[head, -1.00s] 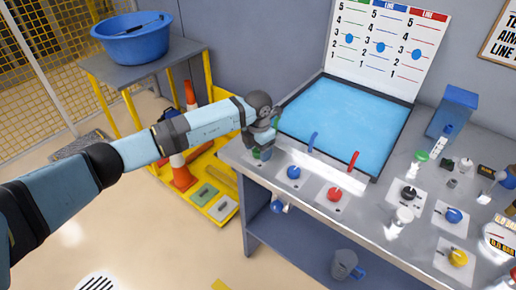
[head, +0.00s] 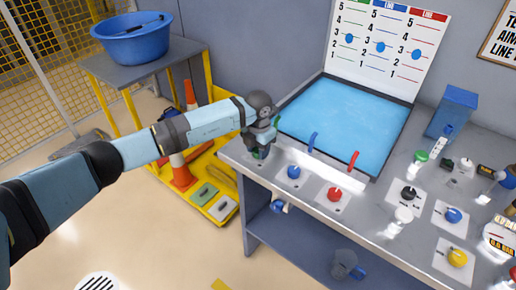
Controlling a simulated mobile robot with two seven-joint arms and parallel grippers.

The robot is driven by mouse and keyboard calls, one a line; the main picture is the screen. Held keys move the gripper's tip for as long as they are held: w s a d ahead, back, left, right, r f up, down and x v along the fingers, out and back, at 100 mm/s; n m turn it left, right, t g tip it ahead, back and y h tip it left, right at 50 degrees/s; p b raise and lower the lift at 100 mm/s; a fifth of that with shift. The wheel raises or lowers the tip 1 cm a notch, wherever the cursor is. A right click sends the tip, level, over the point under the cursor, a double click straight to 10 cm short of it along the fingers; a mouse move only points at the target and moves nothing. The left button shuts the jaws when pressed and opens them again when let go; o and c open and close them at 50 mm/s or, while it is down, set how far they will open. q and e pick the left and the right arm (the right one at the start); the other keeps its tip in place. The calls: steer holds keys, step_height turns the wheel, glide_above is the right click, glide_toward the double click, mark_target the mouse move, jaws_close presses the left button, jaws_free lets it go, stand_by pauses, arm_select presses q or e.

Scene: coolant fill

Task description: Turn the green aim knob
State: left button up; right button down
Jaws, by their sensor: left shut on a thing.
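The green aim knob (head: 259,153) is at the left front corner of the grey bench, mostly hidden under my left gripper. My left gripper (head: 260,143) points down over it and is shut on it. A green nozzle (head: 276,122) shows just behind the gripper at the tank's edge. The blue knob (head: 293,172) and the red knob (head: 334,194) sit to the right on white plates. My right gripper is not in the head view.
A blue-filled tank (head: 345,120) lies behind the knobs, with a blue nozzle (head: 312,142) and a red nozzle (head: 353,160) at its front edge. A scale board (head: 390,45) stands behind it. Several small items crowd the bench's right side. An orange cone (head: 182,175) stands left of the bench.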

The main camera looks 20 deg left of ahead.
arm_select(q)
steer(key=n, duration=0.4)
steer(key=shift+p, duration=0.35)
steer(key=n, duration=0.4)
steer(key=shift+p, duration=0.4)
steer(key=shift+n, duration=0.4)
steer(key=o, duration=0.9)
step_height(320, 180, up, 14)
steer(key=shift+f+b, duration=0.1)
steer(key=shift+b, duration=0.25)
